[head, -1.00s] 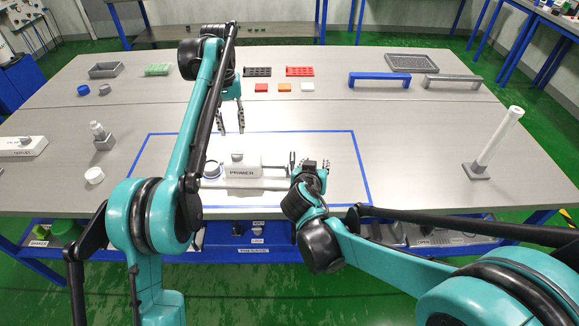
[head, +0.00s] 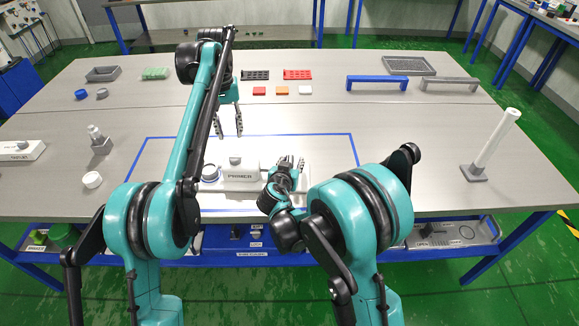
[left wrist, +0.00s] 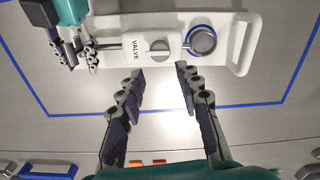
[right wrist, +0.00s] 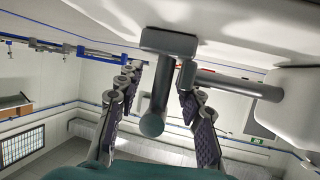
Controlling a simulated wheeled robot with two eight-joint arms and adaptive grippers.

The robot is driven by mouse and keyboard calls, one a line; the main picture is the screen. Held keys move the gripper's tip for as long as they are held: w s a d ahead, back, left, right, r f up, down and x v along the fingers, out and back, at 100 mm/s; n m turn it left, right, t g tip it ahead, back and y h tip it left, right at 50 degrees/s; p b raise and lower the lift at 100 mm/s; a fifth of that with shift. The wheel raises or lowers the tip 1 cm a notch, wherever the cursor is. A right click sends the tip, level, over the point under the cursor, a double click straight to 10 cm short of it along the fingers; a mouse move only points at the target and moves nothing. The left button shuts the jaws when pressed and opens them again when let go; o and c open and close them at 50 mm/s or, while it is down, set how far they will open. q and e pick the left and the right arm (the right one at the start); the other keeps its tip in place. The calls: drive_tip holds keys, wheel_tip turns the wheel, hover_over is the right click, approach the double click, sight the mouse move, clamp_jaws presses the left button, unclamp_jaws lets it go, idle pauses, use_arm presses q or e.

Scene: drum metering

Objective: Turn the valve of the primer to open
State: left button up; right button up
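The primer (head: 240,180) is a white box on a white base in the blue-outlined area. In the left wrist view, a round grey valve knob (left wrist: 159,49) with a slot-like bar sits on its top beside the label VALVE. A blue-grey ring (left wrist: 202,40) sits beside it. My left gripper (left wrist: 158,74) is open and empty, apart from the knob and pointing towards it. My right gripper (head: 290,162) is at the primer's right end. In the right wrist view it is open, with the grey T-shaped handle (right wrist: 153,112) between its fingers; contact is unclear.
A white bottle (head: 96,133) on a grey block and a white cap (head: 92,180) stand left. A white post (head: 497,140) stands right. Blue and grey bar handles (head: 378,78) and small coloured blocks lie behind. The table between primer and post is mostly clear.

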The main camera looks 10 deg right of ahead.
sight(235, 157)
drive_tip(key=shift+w+d+f, duration=0.25)
drive_tip(key=shift+w, duration=0.3)
clamp_jaws()
use_arm(q)
drive_tip(key=o, duration=0.4)
wheel_tip(235, 157, down, 10)
drive_tip(key=m, duration=1.1)
